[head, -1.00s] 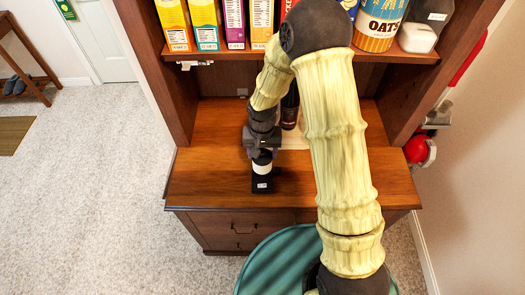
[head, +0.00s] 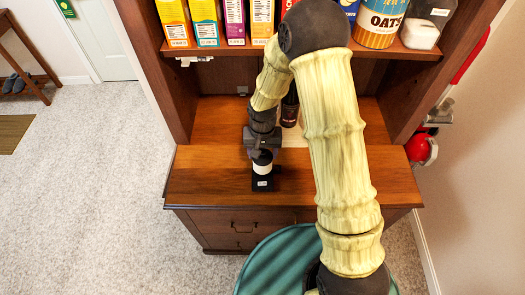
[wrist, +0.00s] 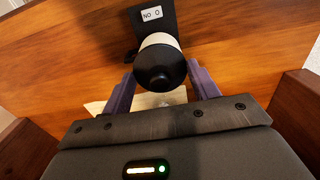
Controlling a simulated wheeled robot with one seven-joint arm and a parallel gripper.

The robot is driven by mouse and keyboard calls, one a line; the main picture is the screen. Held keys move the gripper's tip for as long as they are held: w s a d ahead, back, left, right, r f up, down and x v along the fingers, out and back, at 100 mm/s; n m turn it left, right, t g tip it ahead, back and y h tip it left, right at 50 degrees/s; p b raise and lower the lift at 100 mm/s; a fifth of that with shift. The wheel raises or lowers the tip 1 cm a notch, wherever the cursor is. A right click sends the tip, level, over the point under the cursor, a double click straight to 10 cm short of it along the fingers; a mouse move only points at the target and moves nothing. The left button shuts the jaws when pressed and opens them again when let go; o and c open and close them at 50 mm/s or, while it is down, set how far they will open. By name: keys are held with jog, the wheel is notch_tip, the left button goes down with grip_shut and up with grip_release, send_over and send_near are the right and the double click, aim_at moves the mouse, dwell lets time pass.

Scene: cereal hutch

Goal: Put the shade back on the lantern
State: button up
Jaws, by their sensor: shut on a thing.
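The lantern's black base (head: 262,185), with a small white label, stands on the wooden counter near its front. It also shows at the top of the wrist view (wrist: 153,24). A pale cylinder with a black domed cap, which I take for the shade (wrist: 158,66), is in line with the base; the pale part shows just above it in the head view (head: 263,168). My gripper (wrist: 160,88) is shut on the shade, one purple finger on each side of the cap. I cannot tell whether shade and base touch.
A dark bottle (head: 290,108) stands behind and right of my gripper, near a pale mat (head: 296,135). Cereal boxes (head: 205,20) and an oats canister (head: 376,22) fill the shelf above. The hutch's side walls bound the counter; its left part is clear.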

jog(key=shift+f+b, duration=0.7)
jog(key=shift+f, duration=0.4)
dwell(0.4)
jog(key=o, duration=1.4)
jog(key=shift+r, duration=0.15)
jog(key=shift+r+p, duration=2.7)
jog(key=shift+r, duration=0.7)
